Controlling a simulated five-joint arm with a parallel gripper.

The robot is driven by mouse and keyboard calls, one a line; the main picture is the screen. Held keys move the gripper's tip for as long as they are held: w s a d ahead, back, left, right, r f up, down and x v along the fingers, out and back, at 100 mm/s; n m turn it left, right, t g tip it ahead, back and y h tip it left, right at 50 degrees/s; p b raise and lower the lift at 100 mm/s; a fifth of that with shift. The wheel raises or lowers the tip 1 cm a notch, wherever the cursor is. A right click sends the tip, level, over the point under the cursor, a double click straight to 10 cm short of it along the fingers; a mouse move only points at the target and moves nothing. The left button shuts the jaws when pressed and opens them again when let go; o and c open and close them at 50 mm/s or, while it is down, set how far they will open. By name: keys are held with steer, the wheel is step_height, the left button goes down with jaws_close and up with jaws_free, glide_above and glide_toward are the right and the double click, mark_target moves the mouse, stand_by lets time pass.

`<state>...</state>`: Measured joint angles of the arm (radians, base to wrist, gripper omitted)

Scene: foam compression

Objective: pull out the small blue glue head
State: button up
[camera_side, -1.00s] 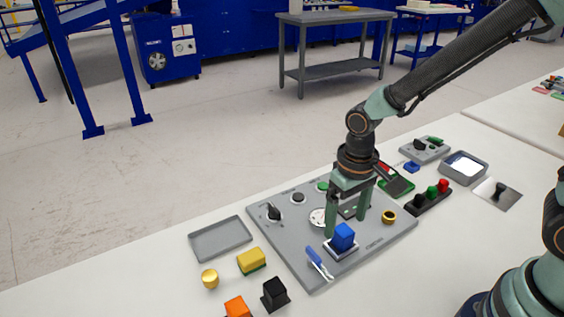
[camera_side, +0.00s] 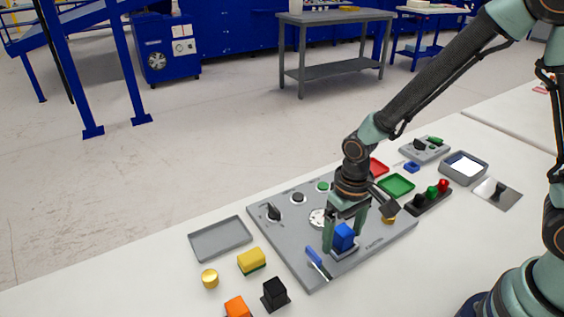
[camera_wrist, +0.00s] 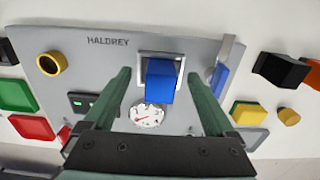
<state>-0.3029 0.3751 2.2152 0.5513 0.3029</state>
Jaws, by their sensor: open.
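The small blue glue head (camera_side: 344,236) is a blue block standing in a pale square socket on the grey panel (camera_side: 290,250). In the wrist view the blue glue head (camera_wrist: 160,82) rises from its light-framed socket, between and beyond my fingertips. My gripper (camera_side: 345,233) is open, its two green fingers pointing down on either side of the block. In the wrist view my gripper (camera_wrist: 162,80) shows both fingers spread, with clear gaps to the block. I cannot tell exactly how far down the fingers reach along it.
A blue-handled tool (camera_side: 314,255) lies on the panel just left of the block. A gauge (camera_wrist: 147,116), a brass ring (camera_wrist: 51,63) and knobs sit nearby. A yellow block (camera_side: 251,260), black block (camera_side: 274,292) and empty grey tray (camera_side: 220,238) lie left of the panel.

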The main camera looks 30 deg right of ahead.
mark_target(344, 230)
stand_by(0.4)
jaws_close()
steer(key=shift+r, duration=0.1)
steer(key=shift+r, duration=2.9)
